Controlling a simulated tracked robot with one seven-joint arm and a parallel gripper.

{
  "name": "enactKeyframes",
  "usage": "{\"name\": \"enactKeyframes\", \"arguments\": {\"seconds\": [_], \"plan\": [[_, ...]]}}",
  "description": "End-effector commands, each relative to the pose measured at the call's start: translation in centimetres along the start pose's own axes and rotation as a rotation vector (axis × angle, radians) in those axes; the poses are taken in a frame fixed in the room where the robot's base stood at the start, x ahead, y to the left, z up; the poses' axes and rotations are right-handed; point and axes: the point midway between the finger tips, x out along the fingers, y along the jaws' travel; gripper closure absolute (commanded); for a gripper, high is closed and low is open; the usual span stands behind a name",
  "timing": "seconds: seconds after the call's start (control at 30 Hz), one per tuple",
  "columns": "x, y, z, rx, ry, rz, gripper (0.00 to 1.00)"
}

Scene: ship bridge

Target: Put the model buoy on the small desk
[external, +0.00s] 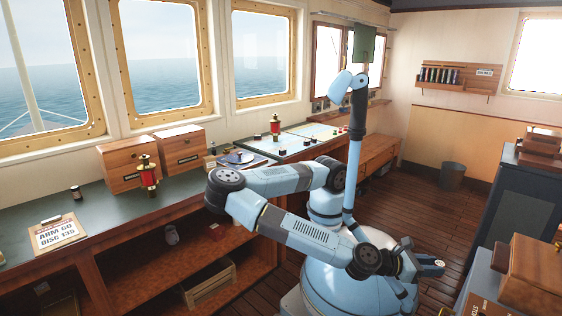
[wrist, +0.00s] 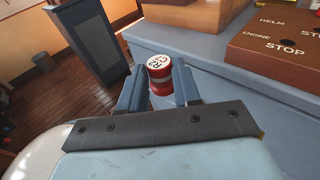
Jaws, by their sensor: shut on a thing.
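My gripper (wrist: 160,85) is shut on a red can-shaped thing (wrist: 159,76) with a white lettered top, seen between the fingers in the wrist view. It may be the model buoy; I cannot tell for certain. In the external view my gripper (external: 428,265) is low at the right, next to a grey-blue console (external: 476,293), and the held thing cannot be made out. I cannot tell which surface is the small desk; a low wooden desk-like unit (external: 378,150) stands at the back.
A wooden box (wrist: 277,42) lettered HELM, ENGINE and STOP sits on the console. Red lantern-like items stand on the long counter (external: 148,172) and chart table (external: 275,127). A dark cabinet (external: 520,205) stands at the right, a bin (external: 452,176) at the back. Wooden floor between is open.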

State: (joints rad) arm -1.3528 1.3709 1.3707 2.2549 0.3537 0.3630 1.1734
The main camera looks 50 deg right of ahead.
Motion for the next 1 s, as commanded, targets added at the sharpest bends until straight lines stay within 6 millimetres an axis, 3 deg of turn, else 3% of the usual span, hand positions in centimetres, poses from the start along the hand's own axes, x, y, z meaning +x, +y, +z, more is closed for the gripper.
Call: {"name": "enactKeyframes", "arguments": {"seconds": [0.3,0.5,0.83,1.0], "plan": [[7.0,0.1,1.1,-0.001,-0.003,0.005,1.0],[10.4,0.1,1.6,0.001,-0.002,0.002,1.0],[12.4,0.0,1.9,0.0,-0.001,0.001,1.0],[14.6,0.0,2.2,0.0,-0.001,0.002,1.0]]}}
